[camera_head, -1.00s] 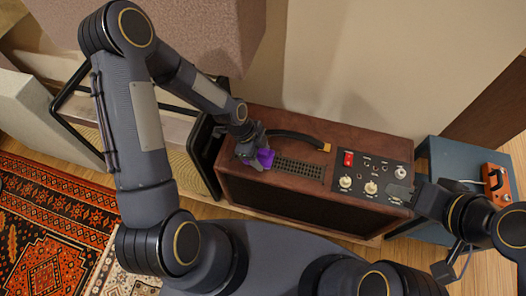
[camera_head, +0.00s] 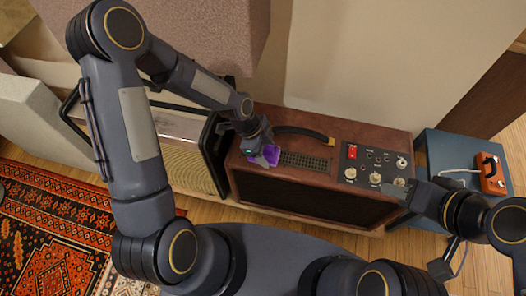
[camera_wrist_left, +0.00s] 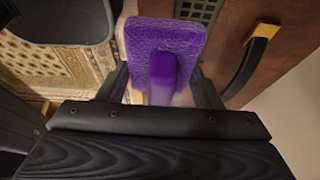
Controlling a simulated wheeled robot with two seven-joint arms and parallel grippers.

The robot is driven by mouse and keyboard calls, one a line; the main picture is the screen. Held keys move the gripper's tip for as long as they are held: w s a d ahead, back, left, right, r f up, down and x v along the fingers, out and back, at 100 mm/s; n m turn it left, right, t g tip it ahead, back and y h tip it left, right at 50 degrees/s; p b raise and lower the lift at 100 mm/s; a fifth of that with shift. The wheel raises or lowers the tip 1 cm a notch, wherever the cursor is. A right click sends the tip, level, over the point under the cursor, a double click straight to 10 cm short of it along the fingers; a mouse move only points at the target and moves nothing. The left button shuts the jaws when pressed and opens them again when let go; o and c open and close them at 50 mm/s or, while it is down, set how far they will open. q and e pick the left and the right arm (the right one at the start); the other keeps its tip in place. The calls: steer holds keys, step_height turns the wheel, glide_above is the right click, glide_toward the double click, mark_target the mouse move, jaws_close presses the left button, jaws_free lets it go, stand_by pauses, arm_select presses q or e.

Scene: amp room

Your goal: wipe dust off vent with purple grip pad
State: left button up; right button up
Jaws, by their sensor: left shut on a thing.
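My left gripper (camera_head: 262,158) is shut on the purple grip pad (camera_head: 269,153) by its raised grip. In the left wrist view the pad (camera_wrist_left: 165,38) fills the top middle, its flat plate beyond the fingers. The vent (camera_head: 305,162) is a dark slotted grille in the top of the brown amp (camera_head: 290,189). The pad is at the left end of the vent; whether it touches the amp top cannot be told. In the left wrist view part of the vent (camera_wrist_left: 198,10) shows just beyond the pad. My right gripper (camera_head: 400,192) is at the amp's right end, its jaws unclear.
A black handle (camera_head: 300,131) arches behind the vent. A control panel with a red switch (camera_head: 352,151) and several knobs lies right of it. A blue cabinet (camera_head: 440,150) with an orange pedal (camera_head: 491,173) stands right. Another amp (camera_head: 185,160) stands left.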

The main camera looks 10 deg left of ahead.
arm_select(q)
steer(key=shift+r+p, duration=0.5)
steer(key=shift+r, duration=0.7)
